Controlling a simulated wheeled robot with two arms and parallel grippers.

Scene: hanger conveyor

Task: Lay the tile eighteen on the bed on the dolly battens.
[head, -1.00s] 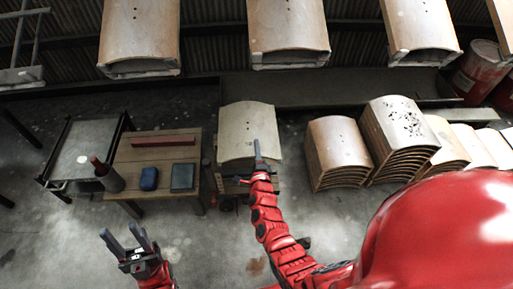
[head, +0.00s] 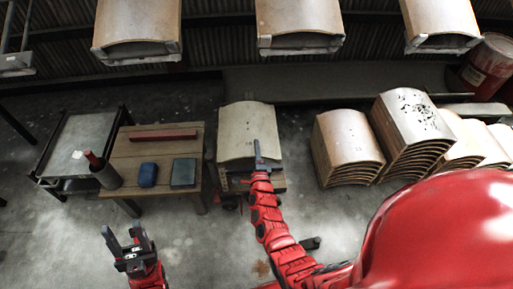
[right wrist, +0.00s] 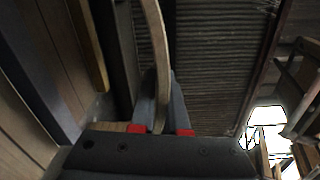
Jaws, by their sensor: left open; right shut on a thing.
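A pale curved tile (head: 247,128) shows in the head view over the wooden dolly (head: 276,184). My right gripper (head: 258,160) is shut on its near edge. In the right wrist view the tile (right wrist: 155,50) is a thin curved edge between the fingers (right wrist: 158,115). I cannot tell whether the tile touches the battens or what lies beneath it, since it covers them. No number is readable on it. My left gripper (head: 122,232) is open and empty over bare floor, at the lower left.
A wooden table (head: 160,152) with a red bar (head: 163,135), a blue object (head: 148,174) and a dark box (head: 183,172) stands left of the dolly. Tile stacks (head: 346,138) stand to the right. Several tiles (head: 299,18) hang along the back. Floor in front is clear.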

